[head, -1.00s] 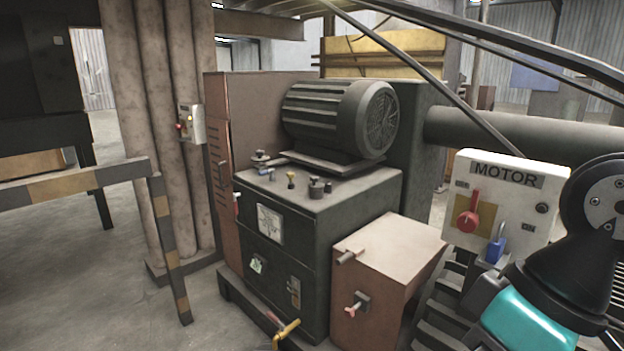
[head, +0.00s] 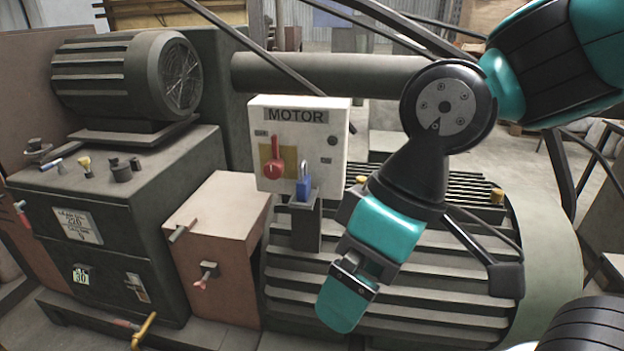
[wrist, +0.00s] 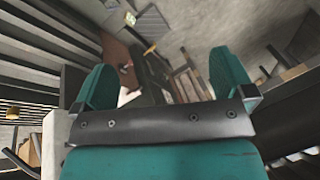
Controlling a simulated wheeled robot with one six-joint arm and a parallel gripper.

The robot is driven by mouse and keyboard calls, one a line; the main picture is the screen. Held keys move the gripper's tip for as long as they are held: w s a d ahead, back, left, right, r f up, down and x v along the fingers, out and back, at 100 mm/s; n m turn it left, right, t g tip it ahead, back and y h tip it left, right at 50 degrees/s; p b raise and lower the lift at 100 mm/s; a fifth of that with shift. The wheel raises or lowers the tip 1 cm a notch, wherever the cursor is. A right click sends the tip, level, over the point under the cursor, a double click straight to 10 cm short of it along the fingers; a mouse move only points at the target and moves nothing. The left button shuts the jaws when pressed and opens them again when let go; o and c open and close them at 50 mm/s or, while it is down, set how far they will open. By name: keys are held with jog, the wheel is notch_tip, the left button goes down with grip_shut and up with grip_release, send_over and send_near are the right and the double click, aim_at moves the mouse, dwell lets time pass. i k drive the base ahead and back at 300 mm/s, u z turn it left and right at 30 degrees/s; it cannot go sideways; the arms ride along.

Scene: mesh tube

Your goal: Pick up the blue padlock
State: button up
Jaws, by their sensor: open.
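The blue padlock (head: 303,188) is upright on a small grey bracket at the lower front of the white box marked MOTOR (head: 297,115) in the head view. Its grey shackle rises in front of the box. My gripper (head: 343,305) is teal and black, pointing down, to the right of and below the padlock in the picture, apart from it. In the wrist view the two teal fingers (wrist: 165,85) stand wide apart with nothing between them. The padlock cannot be made out in the wrist view.
A brown cabinet (head: 225,215) with a valve handle stands to the left. A ribbed dark machine housing (head: 400,285) lies behind and below my gripper. A thick pipe (head: 320,75) runs behind the box.

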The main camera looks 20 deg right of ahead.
aim_at(303, 185)
jog(key=z, duration=0.55)
jog(key=k, duration=1.3)
jog(key=z, duration=0.05)
jog(key=i, duration=0.45)
jog(key=u, duration=0.8)
jog(key=i, duration=1.1)
jog(key=z, duration=0.5)
